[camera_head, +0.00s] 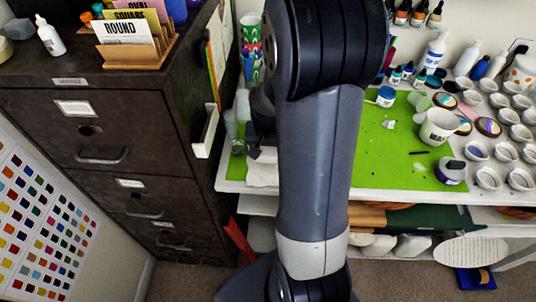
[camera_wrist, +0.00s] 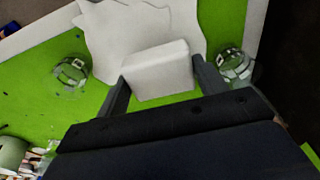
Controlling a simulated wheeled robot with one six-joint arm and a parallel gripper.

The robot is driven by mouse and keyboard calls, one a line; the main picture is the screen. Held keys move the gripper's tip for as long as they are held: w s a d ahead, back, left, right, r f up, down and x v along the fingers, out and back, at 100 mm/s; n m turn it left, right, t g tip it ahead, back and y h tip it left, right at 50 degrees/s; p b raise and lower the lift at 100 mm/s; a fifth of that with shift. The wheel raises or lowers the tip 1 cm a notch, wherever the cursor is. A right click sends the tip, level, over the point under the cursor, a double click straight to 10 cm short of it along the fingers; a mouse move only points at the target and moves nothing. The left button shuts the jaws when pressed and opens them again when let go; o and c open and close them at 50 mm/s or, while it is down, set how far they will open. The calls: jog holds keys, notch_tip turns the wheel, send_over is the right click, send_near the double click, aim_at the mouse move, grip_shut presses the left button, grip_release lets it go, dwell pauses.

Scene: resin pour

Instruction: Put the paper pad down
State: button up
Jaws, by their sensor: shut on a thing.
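The paper pad (camera_wrist: 158,72) is a small, thick white block in the wrist view. My gripper (camera_wrist: 160,76) is shut on it, with one dark finger against each side. The pad is over or against a larger white sheet with a wavy edge (camera_wrist: 120,22), which lies on the green mat (camera_wrist: 40,100). I cannot tell whether the pad touches the sheet. In the head view my arm hides most of the gripper, and a white sheet (camera_head: 262,174) shows at the table's left end.
Clear glasses stand on both sides of the pad, left (camera_wrist: 72,70) and right (camera_wrist: 235,65). A dark cabinet (camera_head: 110,150) stands left of the table. A white cup (camera_head: 438,127), bottles and several small dishes crowd the table's right side.

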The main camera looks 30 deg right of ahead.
aim_at(268, 152)
jog(key=shift+f, duration=1.55)
jog(key=shift+f, duration=0.1)
jog(key=o, duration=1.1)
jog(key=shift+r, duration=0.45)
jog(key=r, duration=0.3)
jog(key=s+r, duration=0.1)
jog(key=r, duration=0.3)
jog(key=a+r, duration=0.1)
jog(key=r, duration=0.3)
jog(key=shift+s+r, duration=0.15)
jog(key=shift+s, duration=0.05)
jog(key=f, duration=0.4)
jog(key=w+f, duration=0.1)
jog(key=f, duration=0.3)
jog(key=d+f, duration=0.1)
jog(key=f, duration=0.3)
jog(key=shift+w, duration=0.2)
